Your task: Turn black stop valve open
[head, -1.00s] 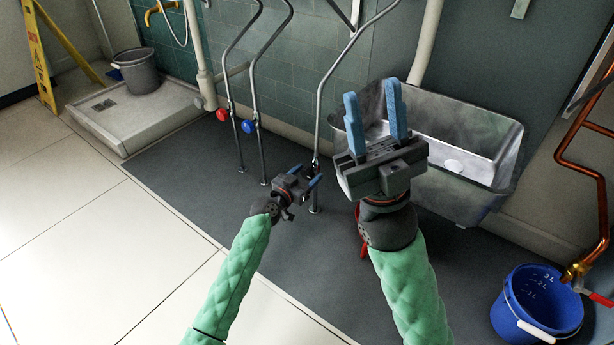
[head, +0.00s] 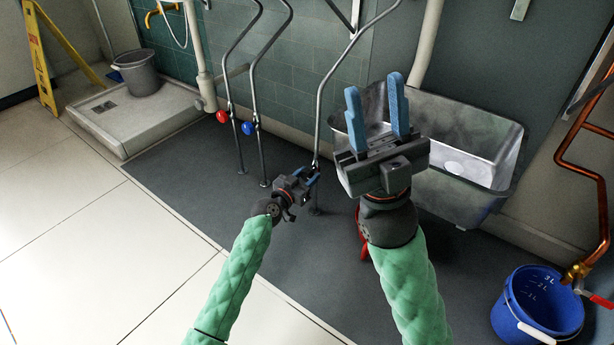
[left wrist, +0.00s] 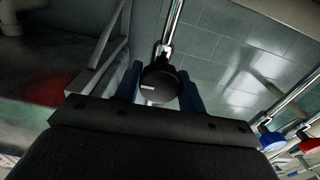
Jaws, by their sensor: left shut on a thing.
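The black stop valve (left wrist: 160,85) is a round black knob with a short white mark, on a thin metal pipe. In the left wrist view it sits between the blue fingers of my left gripper (left wrist: 159,92), which is shut on it. In the head view my left gripper (head: 307,177) is at the lower part of the third pipe (head: 319,120) and mostly hides the valve. My right gripper (head: 377,110) is raised in front of the metal sink, open and empty.
A red valve (head: 222,116) and a blue valve (head: 247,128) are on pipes to the left. The metal sink (head: 465,190) is behind my right gripper. A blue bucket (head: 540,312) stands at the lower right under copper pipes (head: 566,150). The floor at left is clear.

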